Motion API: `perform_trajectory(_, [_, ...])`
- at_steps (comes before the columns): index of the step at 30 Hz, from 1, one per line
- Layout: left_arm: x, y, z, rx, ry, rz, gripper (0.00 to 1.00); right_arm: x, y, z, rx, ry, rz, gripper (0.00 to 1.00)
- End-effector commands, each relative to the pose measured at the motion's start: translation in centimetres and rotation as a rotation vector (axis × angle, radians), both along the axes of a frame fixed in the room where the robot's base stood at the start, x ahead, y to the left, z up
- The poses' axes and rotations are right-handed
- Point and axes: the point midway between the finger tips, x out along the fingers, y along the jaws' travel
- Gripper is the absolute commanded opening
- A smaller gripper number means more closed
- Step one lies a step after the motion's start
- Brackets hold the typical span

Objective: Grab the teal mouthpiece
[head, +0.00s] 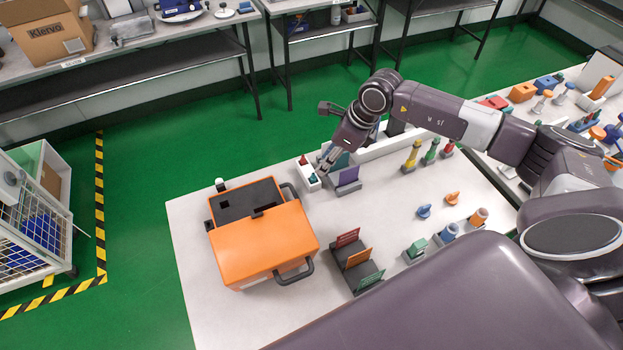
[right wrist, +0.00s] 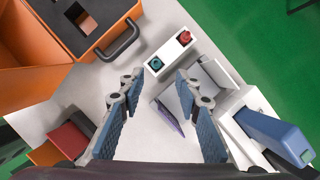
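The teal mouthpiece (head: 313,179) sits in the near end of a small white holder (head: 308,170) on the table. In the right wrist view the teal mouthpiece (right wrist: 156,63) shows as a round top in one hole of the white holder (right wrist: 170,51). In the head view my right gripper (head: 326,164) is beside the holder, partly hiding what is behind. My left gripper is not in view.
An open orange case (head: 265,245) with dark foam and black handles stands left of the holder. A purple card (right wrist: 171,117) in a stand and a blue device (right wrist: 272,133) in a white cradle are close by. A rack of coloured cards (head: 354,262) stands in front.

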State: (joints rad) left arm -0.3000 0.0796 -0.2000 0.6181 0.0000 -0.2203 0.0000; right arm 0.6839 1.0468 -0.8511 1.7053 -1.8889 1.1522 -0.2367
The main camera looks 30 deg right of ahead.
Motion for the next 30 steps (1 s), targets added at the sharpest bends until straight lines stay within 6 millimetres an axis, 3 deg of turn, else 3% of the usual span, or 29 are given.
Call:
perform_trajectory(9, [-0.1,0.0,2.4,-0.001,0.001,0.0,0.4,1.2,2.1,-3.2,0.002,0.005,0.002,0.31])
perform_trajectory(13, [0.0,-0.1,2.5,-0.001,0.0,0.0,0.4,1.7,2.3,-4.9,0.0,0.003,0.0,0.31])
perform_trajectory(22, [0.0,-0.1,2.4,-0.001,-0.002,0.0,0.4,1.8,2.3,-5.4,0.001,0.001,0.0,0.31])
perform_trajectory(30, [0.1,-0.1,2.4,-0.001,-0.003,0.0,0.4,1.8,2.3,-5.4,0.001,0.001,0.0,0.04])
